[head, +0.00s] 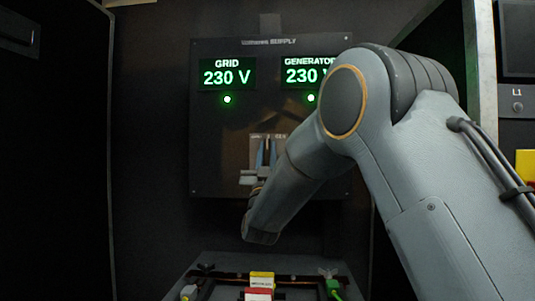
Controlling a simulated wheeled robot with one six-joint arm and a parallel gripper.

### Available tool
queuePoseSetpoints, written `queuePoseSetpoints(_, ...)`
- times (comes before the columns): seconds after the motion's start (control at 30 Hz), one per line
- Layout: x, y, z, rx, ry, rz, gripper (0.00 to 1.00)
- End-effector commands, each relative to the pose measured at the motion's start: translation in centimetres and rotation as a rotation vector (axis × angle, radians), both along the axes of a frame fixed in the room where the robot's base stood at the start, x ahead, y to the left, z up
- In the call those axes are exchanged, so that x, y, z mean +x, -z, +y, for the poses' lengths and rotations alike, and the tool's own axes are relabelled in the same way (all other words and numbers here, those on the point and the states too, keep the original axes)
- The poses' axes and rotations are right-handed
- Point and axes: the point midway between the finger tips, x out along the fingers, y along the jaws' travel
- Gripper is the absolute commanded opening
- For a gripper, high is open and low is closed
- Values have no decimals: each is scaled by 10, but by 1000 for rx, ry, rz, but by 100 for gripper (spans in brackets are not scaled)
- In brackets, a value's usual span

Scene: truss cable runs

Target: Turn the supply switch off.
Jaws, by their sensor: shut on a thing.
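The supply panel (220,130) hangs upright on the dark back wall. It has a GRID display (227,76) and a GENERATOR display (303,76), both reading 230 V in green, each with a lit green lamp below. The supply switch's pale plate (255,138) is low in the middle of the panel. My gripper (266,152) is at this plate, its two blue-grey fingers upright and close together, shut on the switch handle. The fingers and my arm hide the handle, so I cannot tell its position. My wrist hides part of the panel's lower right.
A grey upright post (482,80) and an L1 unit (517,100) stand at the right.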

Motion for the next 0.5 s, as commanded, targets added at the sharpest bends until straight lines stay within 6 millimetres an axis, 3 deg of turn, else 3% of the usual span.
queuePoseSetpoints(0.03,4,12,-2,-3,4,25,0)
queuePoseSetpoints(0.27,4,12,-2,-4,5,25,0)
queuePoseSetpoints(0.3,4,12,-2,-4,5,25,24)
queuePoseSetpoints(0.37,4,12,-2,-4,5,25,34)
queuePoseSetpoints(0.5,3,9,-1,-4,3,20,36)
